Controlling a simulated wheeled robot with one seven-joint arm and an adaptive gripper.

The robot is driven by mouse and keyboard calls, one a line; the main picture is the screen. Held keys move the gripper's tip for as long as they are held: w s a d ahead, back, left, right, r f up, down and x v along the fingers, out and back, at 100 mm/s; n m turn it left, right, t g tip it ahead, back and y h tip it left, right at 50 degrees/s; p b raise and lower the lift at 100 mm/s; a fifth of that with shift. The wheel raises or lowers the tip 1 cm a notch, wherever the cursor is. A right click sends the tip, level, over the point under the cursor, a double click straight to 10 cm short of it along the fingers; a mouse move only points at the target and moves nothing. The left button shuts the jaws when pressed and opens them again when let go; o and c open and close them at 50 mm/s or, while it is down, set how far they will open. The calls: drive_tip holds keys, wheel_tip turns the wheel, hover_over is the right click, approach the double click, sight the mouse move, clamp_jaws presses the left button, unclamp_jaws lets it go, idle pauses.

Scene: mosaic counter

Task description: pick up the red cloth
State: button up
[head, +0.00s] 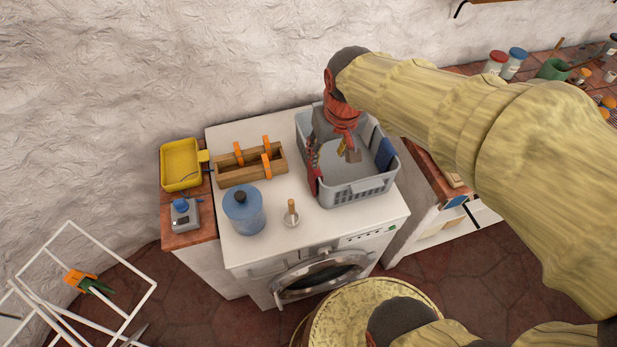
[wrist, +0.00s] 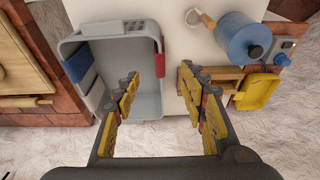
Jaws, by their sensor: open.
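The red cloth (head: 314,180) hangs over the left wall of a grey basket (head: 355,193) on the white washing machine. In the wrist view, a small part of the red cloth (wrist: 163,63) shows on the basket's right rim, ahead of and between the fingertips. My gripper (head: 331,152) is over the basket's left side, close to the cloth, and partly hides it. In the wrist view, my gripper (wrist: 160,75) is open, with its yellow-padded fingers wide apart and nothing between them. I see no contact with the cloth.
Blue cloth (head: 386,154) hangs on the basket's right wall. Left of the basket are a wooden crate (head: 235,178) with orange handles, a blue jug (head: 244,212) and a small wooden-handled item (head: 291,214). A yellow tub (head: 180,165) stands farther left.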

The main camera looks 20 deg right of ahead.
drive_tip(key=g, duration=0.2)
hover_over(315, 180)
drive_tip(key=w, duration=0.2)
drive_tip(key=f, duration=0.7)
drive_tip(key=d+f, duration=0.1)
drive_tip(key=f, duration=0.2)
drive_tip(key=shift+w+f+p, duration=0.2)
drive_tip(key=shift+f+p, duration=0.1)
drive_tip(key=shift+f, duration=0.05)
drive_tip(key=shift+g, duration=0.5)
drive_tip(key=f, duration=0.4)
drive_tip(key=f+b, duration=0.1)
drive_tip(key=f, duration=0.4)
drive_tip(key=w+f, duration=0.1)
drive_tip(key=f, duration=0.4)
drive_tip(key=shift+w+d+b, duration=0.1)
drive_tip(key=shift+b, duration=0.25)
drive_tip(key=shift+c, duration=0.9)
clamp_jaws()
